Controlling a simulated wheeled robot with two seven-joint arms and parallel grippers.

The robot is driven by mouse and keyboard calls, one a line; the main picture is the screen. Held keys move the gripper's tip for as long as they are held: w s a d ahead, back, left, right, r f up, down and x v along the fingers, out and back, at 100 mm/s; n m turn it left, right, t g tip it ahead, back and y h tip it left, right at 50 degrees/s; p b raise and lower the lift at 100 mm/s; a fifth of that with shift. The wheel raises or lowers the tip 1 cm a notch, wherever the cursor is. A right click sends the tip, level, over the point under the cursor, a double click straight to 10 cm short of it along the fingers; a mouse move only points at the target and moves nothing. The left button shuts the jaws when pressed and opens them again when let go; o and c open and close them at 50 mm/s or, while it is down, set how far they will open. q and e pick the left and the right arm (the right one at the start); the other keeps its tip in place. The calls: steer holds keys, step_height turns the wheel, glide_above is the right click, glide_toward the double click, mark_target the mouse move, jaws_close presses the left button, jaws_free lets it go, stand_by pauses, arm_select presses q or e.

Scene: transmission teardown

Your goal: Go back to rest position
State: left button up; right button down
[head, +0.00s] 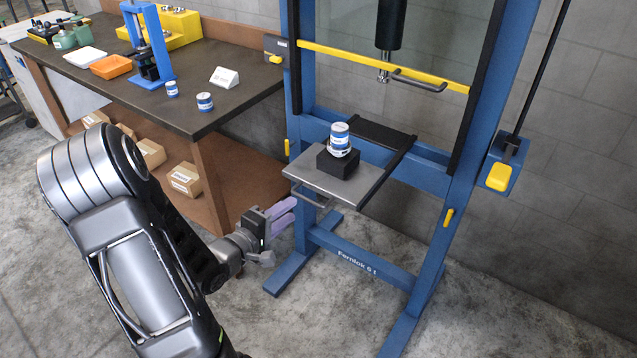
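My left gripper (288,211) is in the lower middle of the head view, at the end of my dark grey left arm. Its pale purple fingers point right, toward the blue press frame. They lie close together, and I cannot tell whether a gap is between them. I see nothing held in them. My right gripper is not in view.
The blue press frame (452,220) stands right of my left gripper. Its grey plate (305,174) bears a black block (338,163) with a blue-and-white can (340,140) on top. A dark-topped workbench (190,113) is behind my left arm. Open floor lies in front.

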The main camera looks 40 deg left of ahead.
arm_select(q)
steer(key=s+a+f+m+g+y, duration=0.2)
steer(key=a+f+m+g, duration=0.1)
steer(key=f, duration=0.2)
steer(key=s+d+f+m+g+h, duration=0.15)
steer(key=d+f+m+g, duration=0.35)
steer(key=f, duration=0.6)
steer(key=s+d+f+m+g+h, duration=0.1)
steer(key=s+d+f+m+g, duration=0.1)
steer(key=d, duration=0.9)
steer(key=s+d+f+m+g+h, duration=0.2)
steer(key=s+d+f, duration=0.3)
steer(key=d, duration=0.6)
steer(key=s+d+f+m+g+h, duration=0.2)
steer(key=s+d+f+m+g, duration=0.1)
steer(key=d, duration=0.9)
steer(key=s+m, duration=0.1)
steer(key=s, duration=0.1)
steer(key=shift+s+f, duration=0.4)
